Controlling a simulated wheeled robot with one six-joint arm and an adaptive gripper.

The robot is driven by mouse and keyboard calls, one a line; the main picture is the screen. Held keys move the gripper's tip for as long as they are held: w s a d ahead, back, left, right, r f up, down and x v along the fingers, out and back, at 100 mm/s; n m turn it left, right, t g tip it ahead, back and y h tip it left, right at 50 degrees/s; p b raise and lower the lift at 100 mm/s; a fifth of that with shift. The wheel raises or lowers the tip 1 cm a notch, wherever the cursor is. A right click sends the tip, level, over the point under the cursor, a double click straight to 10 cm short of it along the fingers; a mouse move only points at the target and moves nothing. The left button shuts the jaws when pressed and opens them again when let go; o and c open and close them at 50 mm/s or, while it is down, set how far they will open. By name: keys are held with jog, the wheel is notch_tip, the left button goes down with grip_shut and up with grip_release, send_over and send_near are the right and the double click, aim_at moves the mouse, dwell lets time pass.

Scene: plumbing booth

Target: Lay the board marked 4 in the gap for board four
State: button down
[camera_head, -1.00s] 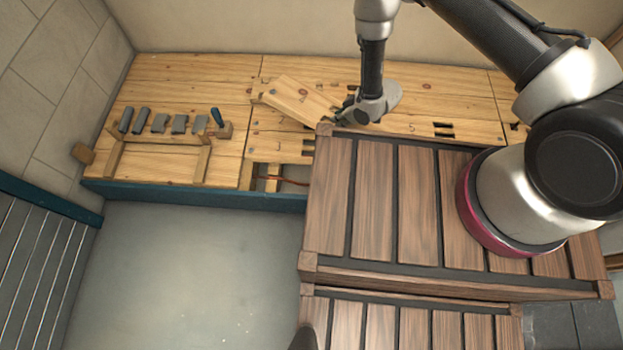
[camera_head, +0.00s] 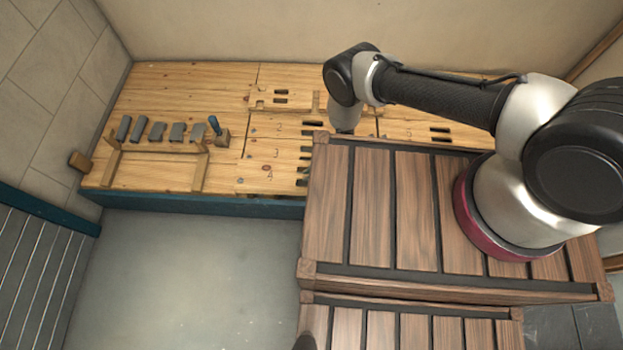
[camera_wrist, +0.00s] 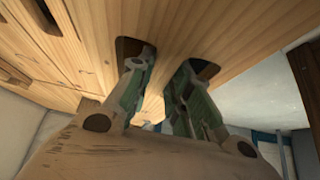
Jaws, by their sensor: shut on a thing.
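The board marked 4 (camera_head: 268,175) is over the gap at the front edge of the wooden bench, in front of the board marked 3 (camera_head: 276,154) and roughly in line with it. A dark opening shows below its front right edge, so I cannot tell whether it lies flush. Its right end is hidden behind the slatted crate. In the wrist view my gripper (camera_wrist: 170,92) has its two fingers in the two hand slots of the pale board (camera_wrist: 235,30) and is shut on it. In the head view my fingertips are hidden.
The slatted brown crate (camera_head: 371,200) stands close in front of the bench on the right. A loose slotted board (camera_head: 265,98) lies at the back. The floor (camera_head: 190,270) is clear.

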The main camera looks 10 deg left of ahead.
notch_tip(320, 180, down, 3)
jog(key=shift+r, duration=0.15)
jog(key=c, duration=1.3)
grip_release()
